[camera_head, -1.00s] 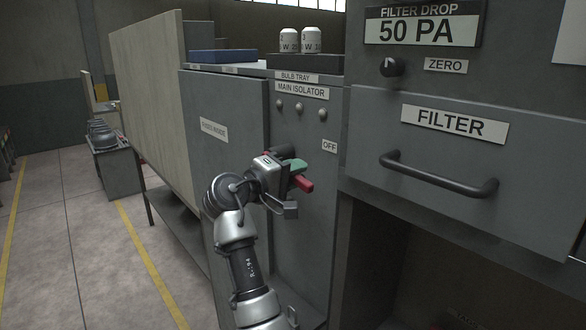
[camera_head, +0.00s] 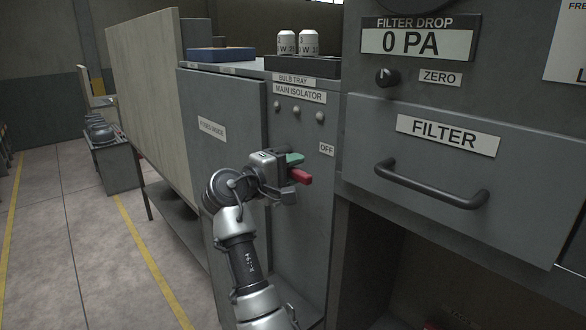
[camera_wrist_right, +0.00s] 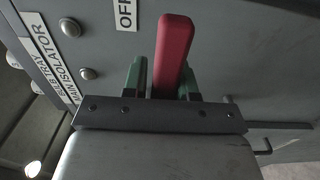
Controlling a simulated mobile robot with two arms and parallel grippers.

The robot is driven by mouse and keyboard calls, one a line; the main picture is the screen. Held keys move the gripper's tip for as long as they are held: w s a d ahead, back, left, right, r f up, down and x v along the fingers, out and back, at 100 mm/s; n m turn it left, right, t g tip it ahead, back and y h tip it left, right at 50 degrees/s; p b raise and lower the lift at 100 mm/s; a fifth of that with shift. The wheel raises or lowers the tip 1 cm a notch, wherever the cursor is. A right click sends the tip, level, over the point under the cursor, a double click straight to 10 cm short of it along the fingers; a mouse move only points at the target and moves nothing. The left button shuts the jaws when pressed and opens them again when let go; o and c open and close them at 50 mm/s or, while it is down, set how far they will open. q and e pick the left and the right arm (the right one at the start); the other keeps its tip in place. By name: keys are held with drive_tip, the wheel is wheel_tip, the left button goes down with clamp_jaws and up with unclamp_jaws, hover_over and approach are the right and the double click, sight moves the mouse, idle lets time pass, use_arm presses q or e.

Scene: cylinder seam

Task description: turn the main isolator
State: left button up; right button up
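The main isolator's red handle (camera_head: 301,176) sticks out from the grey cabinet front below the "MAIN ISOLATOR" label (camera_head: 299,94). An "OFF" label (camera_head: 326,149) is above and to the right of it. My right gripper (camera_head: 291,175) is at the handle, its fingers closed in around it. In the right wrist view the red handle (camera_wrist_right: 174,55) stands between the two green-padded fingers (camera_wrist_right: 163,85); a narrow dark gap seems to show on its left. The handle's base is largely hidden by the gripper. My left gripper is not in view.
A filter drawer with a bar handle (camera_head: 430,184) stands to the right, under a display (camera_head: 418,42) reading 0 PA. A grey cabinet door (camera_head: 215,120) is at the left of the isolator. White cylinders (camera_head: 286,43) stand in the bulb tray above.

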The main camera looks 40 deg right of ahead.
drive_tip(key=o, duration=0.3)
drive_tip(key=shift+a+f+b, duration=0.15)
drive_tip(key=shift+a+b, duration=0.2)
drive_tip(key=shift+a, duration=0.05)
drive_tip(key=a+b, duration=0.1)
drive_tip(key=a, duration=0.2)
drive_tip(key=a+b, duration=0.2)
drive_tip(key=a, duration=0.1)
drive_tip(key=a+b, duration=0.1)
drive_tip(key=a, duration=0.2)
drive_tip(key=shift+s+a+b, duration=0.35)
drive_tip(key=shift+s+a, duration=0.05)
